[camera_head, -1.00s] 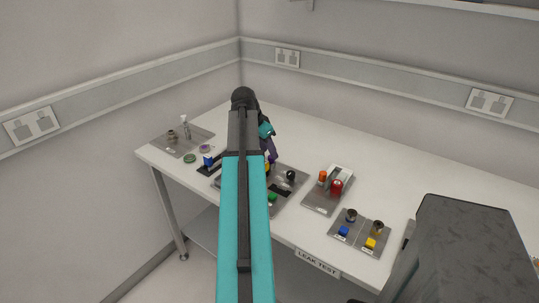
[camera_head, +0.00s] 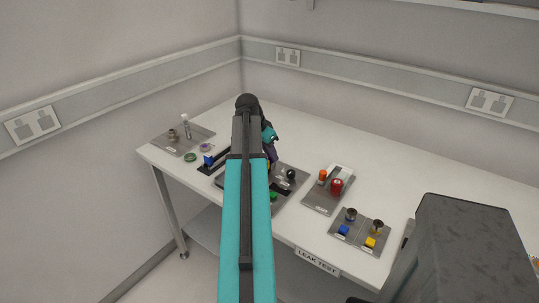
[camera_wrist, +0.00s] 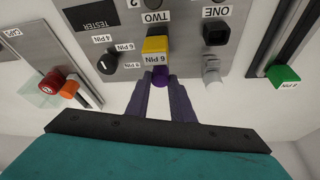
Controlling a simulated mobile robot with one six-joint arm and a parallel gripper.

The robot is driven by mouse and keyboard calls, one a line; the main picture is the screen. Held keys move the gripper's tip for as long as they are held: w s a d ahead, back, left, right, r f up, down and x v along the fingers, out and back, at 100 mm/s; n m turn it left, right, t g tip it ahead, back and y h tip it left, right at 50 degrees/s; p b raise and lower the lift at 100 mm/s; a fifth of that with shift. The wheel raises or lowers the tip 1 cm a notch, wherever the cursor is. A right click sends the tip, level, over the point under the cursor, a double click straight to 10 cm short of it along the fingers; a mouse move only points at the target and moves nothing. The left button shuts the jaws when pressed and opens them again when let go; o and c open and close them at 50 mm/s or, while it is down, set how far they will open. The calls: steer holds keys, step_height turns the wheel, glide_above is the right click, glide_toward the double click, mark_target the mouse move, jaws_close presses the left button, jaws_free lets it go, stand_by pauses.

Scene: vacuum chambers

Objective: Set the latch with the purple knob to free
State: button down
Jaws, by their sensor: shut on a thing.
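The purple knob (camera_wrist: 160,73) shows in the wrist view just below the yellow block marked "6 PIN" (camera_wrist: 155,47), which sits at the slot labelled "TWO". My gripper (camera_wrist: 161,83) has its two purple-grey fingers closed around the purple knob, one on each side. The rest of the latch is hidden by the yellow block and the fingers, so I cannot tell its setting. In the head view my arm covers the knob, and only part of my gripper (camera_head: 271,153) shows above the metal panel (camera_head: 297,190).
Beside it in the wrist view are a black socket at "ONE" (camera_wrist: 215,34) with a pale knob (camera_wrist: 211,72) below, a black dial (camera_wrist: 107,63), a green block (camera_wrist: 284,76) and a red knob (camera_wrist: 52,82). The table's back (camera_head: 330,140) is clear.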

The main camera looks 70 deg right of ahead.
steer(key=shift+w+d, duration=0.1)
steer(key=shift+d, duration=0.05)
steer(key=shift+s+d+r, duration=0.1)
steer(key=shift+s+d, duration=0.05)
steer(key=shift+d, duration=0.4)
steer(key=shift+s+d+r, duration=0.1)
steer(key=shift+d, duration=0.4)
steer(key=c, duration=1.5)
jaws_free()
steer(key=shift+d+f, duration=0.1)
steer(key=shift+f, duration=0.05)
steer(key=shift+c, duration=0.2)
steer(key=shift+a+r, duration=0.2)
steer(key=b+v, duration=0.2)
steer(key=v, duration=1.1)
steer(key=shift+r, duration=0.15)
